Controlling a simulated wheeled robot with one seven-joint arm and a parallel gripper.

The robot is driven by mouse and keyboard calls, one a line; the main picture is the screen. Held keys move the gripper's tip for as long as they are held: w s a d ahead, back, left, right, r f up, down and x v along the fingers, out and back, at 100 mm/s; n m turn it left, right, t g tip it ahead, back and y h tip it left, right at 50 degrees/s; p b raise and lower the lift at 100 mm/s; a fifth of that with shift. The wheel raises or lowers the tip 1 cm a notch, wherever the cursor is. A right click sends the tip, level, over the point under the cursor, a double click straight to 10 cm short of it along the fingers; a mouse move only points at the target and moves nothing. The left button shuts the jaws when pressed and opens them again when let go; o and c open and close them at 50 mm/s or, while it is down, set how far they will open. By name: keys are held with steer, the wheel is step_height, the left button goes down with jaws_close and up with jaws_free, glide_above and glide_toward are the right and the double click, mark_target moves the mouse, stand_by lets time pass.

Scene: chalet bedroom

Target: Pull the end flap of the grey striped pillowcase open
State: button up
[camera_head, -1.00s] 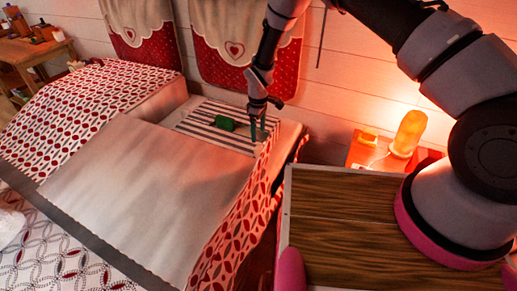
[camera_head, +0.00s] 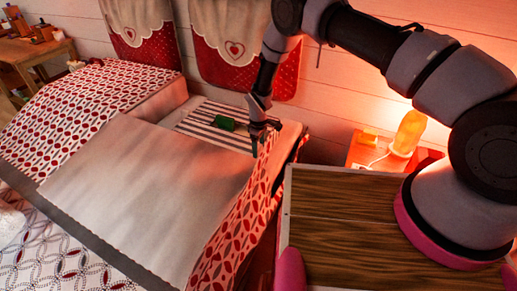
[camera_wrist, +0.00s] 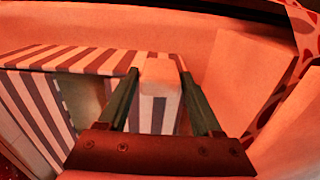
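The grey-and-white striped pillowcase (camera_head: 200,125) lies flat at the head of the bed. It also shows at the left in the wrist view (camera_wrist: 50,95). Its end near my gripper has a narrow striped piece with a pale top (camera_wrist: 160,75), which looks like the end flap. My gripper (camera_head: 262,137) is at the pillowcase's right end. In the wrist view its two dark green fingers (camera_wrist: 159,80) stand apart, one on each side of that piece. I cannot tell whether they touch it. The flap is too small to make out in the head view.
The pale sheet (camera_head: 130,190) and red-patterned cover (camera_head: 235,220) spread in front. A wooden surface (camera_head: 345,225) is at the right, with a lit lamp (camera_head: 409,135) behind it. The wall (camera_head: 345,75) is close behind the bed.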

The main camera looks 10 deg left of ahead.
jaws_close()
